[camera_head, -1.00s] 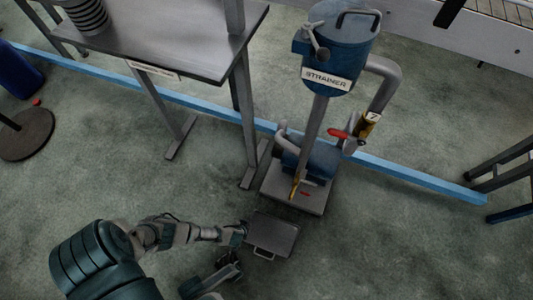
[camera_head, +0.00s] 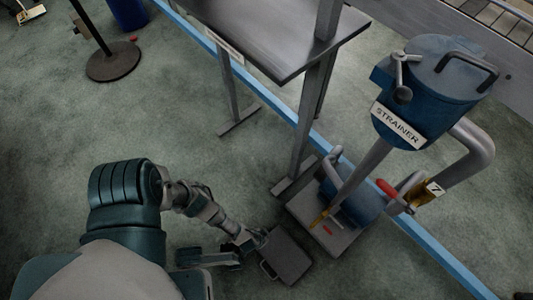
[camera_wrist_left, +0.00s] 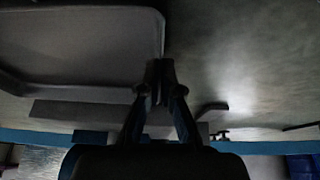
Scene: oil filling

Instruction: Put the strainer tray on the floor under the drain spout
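The strainer tray (camera_head: 290,262), a dark grey shallow rectangle with a handle loop, is low at the floor in front of the strainer stand's base in the head view. Its underside or face fills the upper left of the wrist view (camera_wrist_left: 80,48). My left gripper (camera_head: 250,243) is at the tray's left edge; its fingers (camera_wrist_left: 161,75) are close together at the rim.
The strainer's grey base plate (camera_head: 340,240) lies just beyond the tray. A metal table (camera_head: 270,35) stands behind with its leg near the base. A blue floor beam (camera_head: 400,245) runs behind the stand. A round pole foot (camera_head: 112,67) is at upper left.

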